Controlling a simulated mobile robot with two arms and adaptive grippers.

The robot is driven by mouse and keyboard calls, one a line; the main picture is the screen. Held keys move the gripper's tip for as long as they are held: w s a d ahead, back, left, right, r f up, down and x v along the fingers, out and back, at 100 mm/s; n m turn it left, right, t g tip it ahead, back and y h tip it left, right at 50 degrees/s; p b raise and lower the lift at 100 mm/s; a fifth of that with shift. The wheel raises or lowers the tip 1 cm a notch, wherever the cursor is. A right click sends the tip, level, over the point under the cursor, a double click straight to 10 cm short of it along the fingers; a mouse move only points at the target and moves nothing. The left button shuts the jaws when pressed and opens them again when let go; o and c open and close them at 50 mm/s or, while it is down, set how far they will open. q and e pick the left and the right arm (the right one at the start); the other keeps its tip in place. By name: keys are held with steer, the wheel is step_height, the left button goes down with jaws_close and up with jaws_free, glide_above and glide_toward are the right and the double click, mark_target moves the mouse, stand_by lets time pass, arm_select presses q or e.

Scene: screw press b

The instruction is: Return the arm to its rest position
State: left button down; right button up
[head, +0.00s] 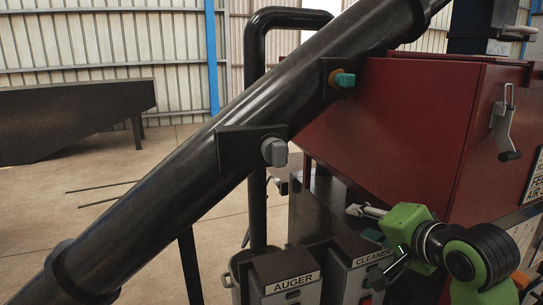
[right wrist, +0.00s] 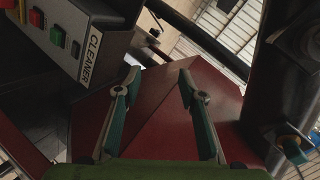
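My right arm comes in from the lower right in the head view, with a green gripper body and black joints. Its gripper (head: 364,246) is beside the cleaner control box (head: 366,268) and below the red hopper (head: 400,135). In the right wrist view the two fingers of this gripper (right wrist: 159,78) stand apart with nothing between them. The cleaner control box, with its buttons, also shows in that view (right wrist: 80,35) at the upper left. A dark red surface lies beyond the fingers. My left arm and gripper are not in view.
A thick black auger tube (head: 200,165) runs diagonally across the head view, with a grey knob (head: 274,152) and a teal knob (head: 344,80). The auger control box (head: 284,280) stands left of the cleaner box. A crank handle (head: 504,125) is on the hopper. Open floor lies left.

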steer(key=s+f+n+g+h, duration=0.15)
steer(key=s+f, duration=0.25)
steer(key=f, duration=0.4)
steer(key=s+f+n+g, duration=0.1)
steer(key=s+f+n, duration=0.15)
steer(key=f, duration=0.45)
steer(key=s+f+n+g, duration=0.15)
steer(key=s+f, duration=0.25)
steer(key=f, duration=0.4)
steer(key=s+f+n+g+h, duration=0.1)
steer(key=s+f+n+g, duration=0.2)
steer(key=s+f, duration=0.6)
steer(key=s+f+n+g+h, duration=0.1)
steer(key=s+f+n+g, duration=0.3)
steer(key=s, duration=0.8)
steer(key=s+f+b, duration=0.3)
steer(key=f+b, duration=0.5)
steer(key=f, duration=2.8)
steer(key=s+d+f+b, duration=0.1)
steer(key=s+f+b, duration=0.2)
steer(key=s+f, duration=0.5)
steer(key=s+d+f+b, duration=0.2)
steer(key=s+f, duration=0.6)
steer(key=f, duration=0.6)
steer(key=shift+d+f+m+g+b, duration=0.2)
steer(key=shift+m+g+b, duration=0.2)
steer(key=shift+b, duration=0.35)
